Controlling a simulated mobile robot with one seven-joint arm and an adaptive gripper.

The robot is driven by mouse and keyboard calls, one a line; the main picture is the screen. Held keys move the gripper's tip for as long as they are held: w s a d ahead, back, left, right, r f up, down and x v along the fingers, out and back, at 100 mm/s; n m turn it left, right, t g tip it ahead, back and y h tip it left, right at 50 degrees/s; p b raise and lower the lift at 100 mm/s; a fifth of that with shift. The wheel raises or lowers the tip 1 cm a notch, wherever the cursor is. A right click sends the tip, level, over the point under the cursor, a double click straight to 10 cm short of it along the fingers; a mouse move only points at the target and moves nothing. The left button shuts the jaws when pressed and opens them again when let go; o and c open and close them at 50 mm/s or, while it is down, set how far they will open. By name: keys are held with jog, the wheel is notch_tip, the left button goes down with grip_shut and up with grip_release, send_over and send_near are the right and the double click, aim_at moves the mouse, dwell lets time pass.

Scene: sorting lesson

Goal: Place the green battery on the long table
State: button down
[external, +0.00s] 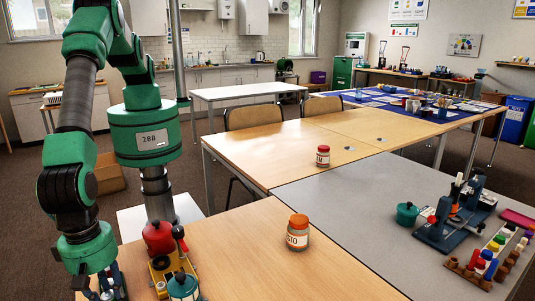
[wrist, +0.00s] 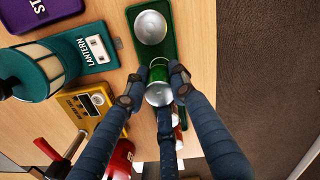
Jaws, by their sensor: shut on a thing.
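In the wrist view, the green battery (wrist: 158,73), a small green cylinder with a silvery end, is between the fingertips of my gripper (wrist: 154,83). The gripper is shut on it, above or at a green tray (wrist: 166,48); I cannot tell whether the battery touches the tray. In the external view, my arm reaches down at the lower left, and the gripper is partly cut off by the frame edge. The battery cannot be made out there. Several tables stand in view, including the near wooden one (external: 335,270) and a wooden one (external: 255,155) beyond; which is the long table is unclear.
A silver round piece (wrist: 150,27) lies on the green tray. A teal lantern (wrist: 40,66), a yellow meter (wrist: 82,103) and a red container (wrist: 119,160) stand close by. An orange-lidded jar (external: 298,232) stands on the near table. The grey table (external: 350,200) has clear room at its left.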

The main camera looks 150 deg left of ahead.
aim_at(106, 293)
jog(key=shift+f, duration=0.6)
jog(key=shift+f+b, duration=0.35)
jog(key=shift+f, duration=0.1)
jog(key=c, duration=1.4)
grip_release()
jog(key=shift+o, duration=0.2)
jog(key=shift+r, duration=0.15)
jog(key=shift+s+d+r, duration=0.1)
jog(key=shift+s+r, duration=0.05)
jog(key=shift+r, duration=2.8)
jog(key=shift+s+d+r, duration=0.1)
jog(key=shift+s+r, duration=0.05)
jog(key=shift+r, duration=2.75)
jog(key=shift+r, duration=0.15)
